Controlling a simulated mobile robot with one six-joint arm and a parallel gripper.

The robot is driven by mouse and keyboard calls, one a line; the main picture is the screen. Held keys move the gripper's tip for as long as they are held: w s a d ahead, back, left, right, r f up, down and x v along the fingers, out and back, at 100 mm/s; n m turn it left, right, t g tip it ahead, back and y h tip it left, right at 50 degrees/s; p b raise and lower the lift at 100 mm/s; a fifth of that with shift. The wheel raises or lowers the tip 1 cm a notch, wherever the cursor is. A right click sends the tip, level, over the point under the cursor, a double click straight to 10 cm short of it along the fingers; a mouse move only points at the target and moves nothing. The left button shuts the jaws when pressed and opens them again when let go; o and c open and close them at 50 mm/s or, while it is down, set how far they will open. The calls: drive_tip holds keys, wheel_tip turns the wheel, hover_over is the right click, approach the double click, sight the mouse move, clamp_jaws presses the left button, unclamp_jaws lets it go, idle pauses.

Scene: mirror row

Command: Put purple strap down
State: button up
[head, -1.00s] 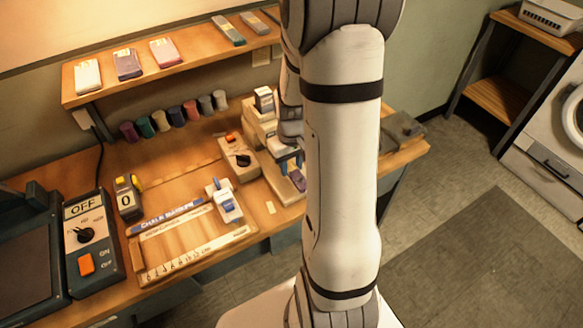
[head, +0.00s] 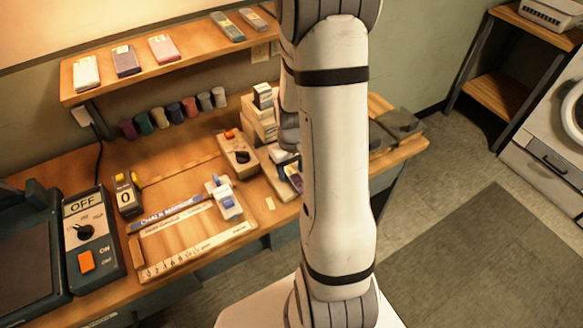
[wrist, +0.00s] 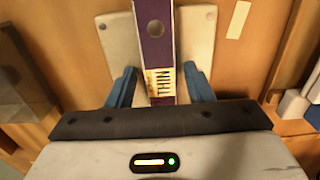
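The purple strap (wrist: 155,20) shows in the wrist view as a narrow upright band with a round hole and a pale printed label at its near end. It lies over a pale plate (wrist: 116,40) with screws on both sides. My gripper (wrist: 160,78) has its blue fingers on either side of the strap's label end, with a small gap showing on each side, so it looks open. In the head view a small part of the purple strap (head: 297,182) shows beside my arm at the bench's right; my arm hides the rest.
A control box with a dark knob (head: 238,153) and stacked pale boxes (head: 263,112) stand close by the arm. A wooden board with rulers (head: 190,235) and a blue-white clamp (head: 226,200) lies left. A shelf (head: 180,68) overhangs the back.

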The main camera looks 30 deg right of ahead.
sight(291, 172)
drive_tip(key=shift+o, duration=0.5)
drive_tip(key=shift+r, duration=0.1)
drive_tip(key=shift+r, duration=0.25)
wheel_tip(291, 172, up, 10)
drive_tip(key=r, duration=0.1)
drive_tip(key=s+a+r+t, duration=0.2)
drive_tip(key=s+a+r, duration=0.9)
drive_tip(key=s+a, duration=0.1)
drive_tip(key=shift+s+t, duration=0.2)
drive_tip(key=shift+t, duration=0.2)
